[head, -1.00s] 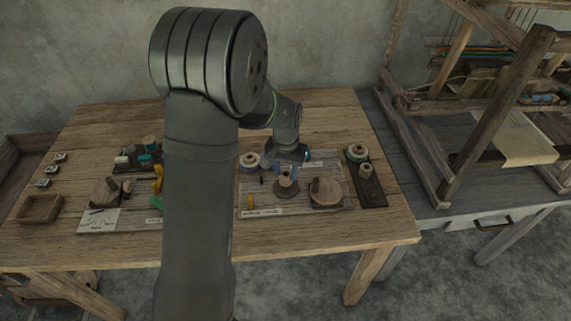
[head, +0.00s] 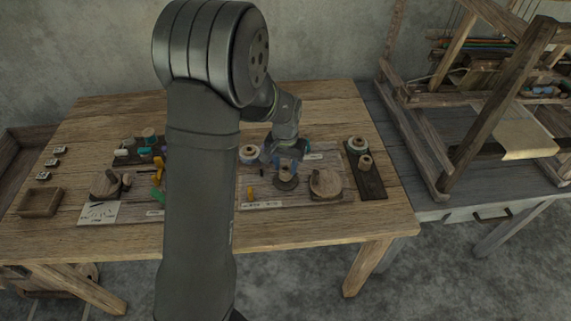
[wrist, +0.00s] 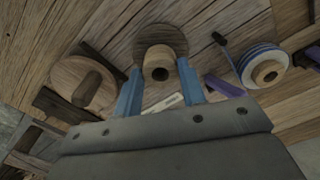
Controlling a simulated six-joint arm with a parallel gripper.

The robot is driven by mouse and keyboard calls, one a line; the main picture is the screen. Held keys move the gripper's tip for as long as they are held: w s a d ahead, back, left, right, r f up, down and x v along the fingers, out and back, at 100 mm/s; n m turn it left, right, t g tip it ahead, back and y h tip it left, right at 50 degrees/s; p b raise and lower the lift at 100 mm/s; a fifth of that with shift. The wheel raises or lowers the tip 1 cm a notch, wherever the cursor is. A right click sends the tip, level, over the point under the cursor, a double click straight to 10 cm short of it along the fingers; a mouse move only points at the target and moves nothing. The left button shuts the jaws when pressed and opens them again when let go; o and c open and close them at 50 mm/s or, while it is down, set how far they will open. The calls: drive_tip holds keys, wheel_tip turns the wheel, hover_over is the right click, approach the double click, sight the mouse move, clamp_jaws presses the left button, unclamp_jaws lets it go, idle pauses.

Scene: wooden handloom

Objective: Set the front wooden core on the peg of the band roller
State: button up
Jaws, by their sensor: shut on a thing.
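My gripper (wrist: 158,68) points down over the board, its two blue fingers on either side of a pale wooden core (wrist: 158,62). The core also shows in the head view (head: 286,167). It is upright, its hole facing the wrist camera, over a dark round wooden base (wrist: 160,34). Any peg under the core is hidden, and I cannot tell whether the core rests fully on the base. A round wooden disc with an upright peg (head: 326,184) lies to the right, on the left in the wrist view (wrist: 85,80). Which piece is the band roller is not marked.
A blue-and-white wound spool (wrist: 264,66) stands close beside the base. A yellow piece (head: 250,193) lies near. The table front is clear; a loom stands right.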

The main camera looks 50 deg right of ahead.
drive_tip(key=shift+f, duration=0.6)
idle(0.3)
drive_tip(key=o, duration=1.3)
drive_tip(key=shift+r, duration=0.15)
drive_tip(key=shift+r, duration=3.4)
drive_tip(key=shift+f, duration=0.15)
wheel_tip(320, 180, down, 7)
drive_tip(key=shift+r, duration=0.25)
